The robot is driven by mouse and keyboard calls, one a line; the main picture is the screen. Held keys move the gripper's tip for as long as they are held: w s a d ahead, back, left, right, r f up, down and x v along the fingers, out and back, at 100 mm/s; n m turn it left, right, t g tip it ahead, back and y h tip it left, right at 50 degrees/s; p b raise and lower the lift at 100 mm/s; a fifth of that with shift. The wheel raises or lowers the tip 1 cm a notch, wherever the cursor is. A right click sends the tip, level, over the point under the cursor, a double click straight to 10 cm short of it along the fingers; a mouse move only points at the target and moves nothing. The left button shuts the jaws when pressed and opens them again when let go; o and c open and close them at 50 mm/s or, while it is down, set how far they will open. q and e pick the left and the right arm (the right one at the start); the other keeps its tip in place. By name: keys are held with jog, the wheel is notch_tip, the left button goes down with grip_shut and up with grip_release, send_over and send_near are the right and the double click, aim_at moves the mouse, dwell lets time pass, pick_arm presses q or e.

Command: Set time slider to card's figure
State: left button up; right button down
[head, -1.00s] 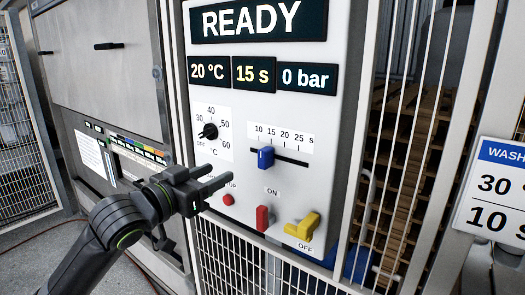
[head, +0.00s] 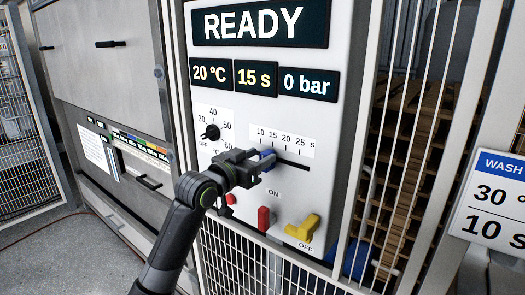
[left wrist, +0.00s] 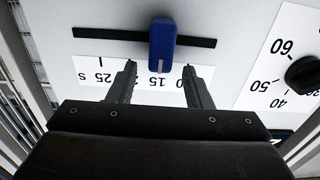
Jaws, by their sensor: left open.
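The blue time slider knob (head: 267,153) sits on a black horizontal slot at about the 15 mark, partly hidden by my gripper in the head view. It shows whole in the left wrist view (left wrist: 162,42), where the scale is upside down. My left gripper (head: 268,162) is open in front of the panel. In the left wrist view its fingertips (left wrist: 160,68) lie to either side of the knob's line, with no visible grip on it. The time display (head: 254,77) reads 15 s. The card (head: 495,195) at the right edge shows 30 ° and 10 s.
A temperature dial (head: 210,132) is left of the slider. Below are a red switch (head: 264,219), a yellow lever (head: 303,229) and a red button (head: 230,199) near my arm. The main display (head: 260,23) reads READY. Wire fencing stands right of the panel.

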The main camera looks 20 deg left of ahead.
pick_arm(q)
jog(key=shift+x, duration=1)
jog(key=shift+c, duration=0.3)
grip_shut()
